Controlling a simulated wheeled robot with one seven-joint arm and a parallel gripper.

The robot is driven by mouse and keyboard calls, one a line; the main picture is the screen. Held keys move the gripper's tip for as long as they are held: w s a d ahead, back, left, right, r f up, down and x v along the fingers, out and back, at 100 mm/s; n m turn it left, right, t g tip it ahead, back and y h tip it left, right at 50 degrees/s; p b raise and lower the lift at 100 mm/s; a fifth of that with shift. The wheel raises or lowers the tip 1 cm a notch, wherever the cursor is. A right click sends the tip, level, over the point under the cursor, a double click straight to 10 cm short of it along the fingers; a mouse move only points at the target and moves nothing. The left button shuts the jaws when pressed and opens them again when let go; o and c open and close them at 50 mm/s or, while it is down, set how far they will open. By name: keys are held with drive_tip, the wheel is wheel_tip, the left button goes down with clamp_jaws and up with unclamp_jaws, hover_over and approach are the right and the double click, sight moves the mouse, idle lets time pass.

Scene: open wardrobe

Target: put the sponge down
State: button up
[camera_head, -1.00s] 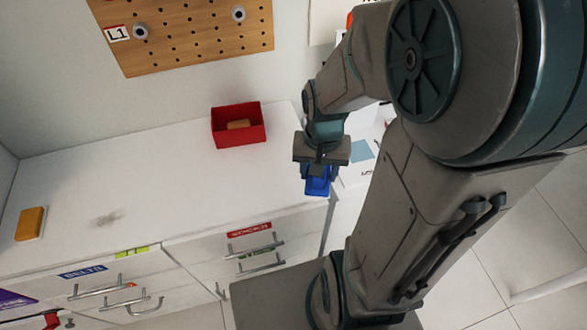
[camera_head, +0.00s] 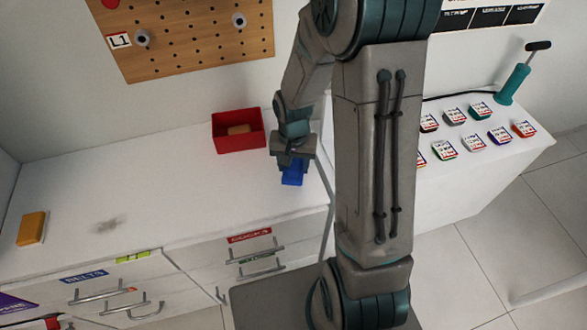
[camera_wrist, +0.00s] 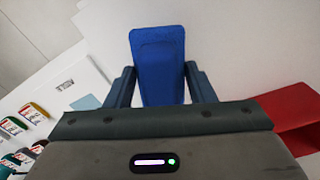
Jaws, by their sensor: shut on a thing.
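My gripper (camera_head: 291,164) is shut on a blue block, the sponge (camera_head: 292,178), over the right part of the white cabinet top (camera_head: 170,205). In the wrist view the sponge (camera_wrist: 158,62) sits between the two fingers of my gripper (camera_wrist: 160,84) and reaches out past their tips. I cannot tell whether its lower end touches the top.
A red open box (camera_head: 238,143) with an orange-brown block (camera_head: 239,130) in it stands left of my gripper, at the back. A yellow-orange block (camera_head: 31,228) lies at the far left. A faint dark smudge (camera_head: 107,225) marks the top between. Drawers with handles (camera_head: 260,255) face the front.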

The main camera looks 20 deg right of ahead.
drive_tip(key=shift+f, duration=1.4)
drive_tip(key=shift+f, duration=0.15)
drive_tip(key=shift+f, duration=0.15)
drive_tip(key=o, duration=1.2)
drive_tip(key=shift+r, duration=0.25)
